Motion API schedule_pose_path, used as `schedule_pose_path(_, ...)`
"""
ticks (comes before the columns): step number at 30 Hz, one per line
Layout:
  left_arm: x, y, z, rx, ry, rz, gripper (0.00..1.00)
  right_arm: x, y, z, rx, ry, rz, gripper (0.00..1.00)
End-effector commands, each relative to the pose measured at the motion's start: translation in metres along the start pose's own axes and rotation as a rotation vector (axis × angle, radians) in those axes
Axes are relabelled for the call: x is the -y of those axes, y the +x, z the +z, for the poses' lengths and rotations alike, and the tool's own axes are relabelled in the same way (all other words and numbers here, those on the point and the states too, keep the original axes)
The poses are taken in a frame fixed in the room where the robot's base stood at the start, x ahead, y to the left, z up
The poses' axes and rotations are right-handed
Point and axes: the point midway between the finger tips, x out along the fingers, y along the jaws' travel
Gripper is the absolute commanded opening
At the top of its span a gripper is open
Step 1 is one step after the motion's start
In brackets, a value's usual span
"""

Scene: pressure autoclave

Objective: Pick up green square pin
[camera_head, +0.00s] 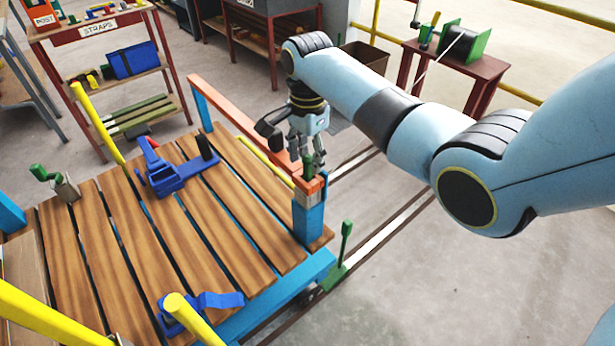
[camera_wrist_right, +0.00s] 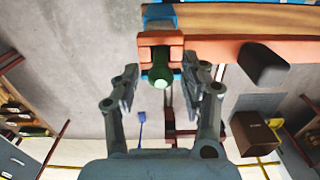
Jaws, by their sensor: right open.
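The green pin (camera_head: 308,166) stands upright in the orange bracket on top of a blue corner post (camera_head: 308,215) of the slatted cart. In the right wrist view the pin (camera_wrist_right: 160,76) shows a rounded green end, seated in the orange bracket (camera_wrist_right: 160,45). My right gripper (camera_head: 311,160) points down at the post top, close to the pin. In the right wrist view the gripper (camera_wrist_right: 160,90) is open, with a finger on each side of the pin and gaps between. I cannot tell the pin's square section. My left gripper is not in view.
An orange rail (camera_head: 240,128) runs from the post along the cart's edge. Another green-topped pin (camera_head: 40,172) is at the left, and a green lever (camera_head: 345,240) stands beside the cart.

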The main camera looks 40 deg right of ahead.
Motion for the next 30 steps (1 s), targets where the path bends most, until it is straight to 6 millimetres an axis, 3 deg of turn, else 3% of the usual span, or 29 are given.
schedule_pose_path(6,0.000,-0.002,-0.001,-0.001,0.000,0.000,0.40,0.000,0.028,-0.001,0.001,-0.001,0.002,0.44)
schedule_pose_path(14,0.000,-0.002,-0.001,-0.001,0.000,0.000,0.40,0.001,0.031,-0.001,0.000,-0.002,-0.001,0.44)
schedule_pose_path(24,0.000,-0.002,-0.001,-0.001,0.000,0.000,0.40,0.001,0.030,-0.001,0.000,-0.002,-0.001,0.00)
schedule_pose_path(30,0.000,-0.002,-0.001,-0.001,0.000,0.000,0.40,0.001,0.030,-0.001,0.000,-0.002,-0.001,0.00)
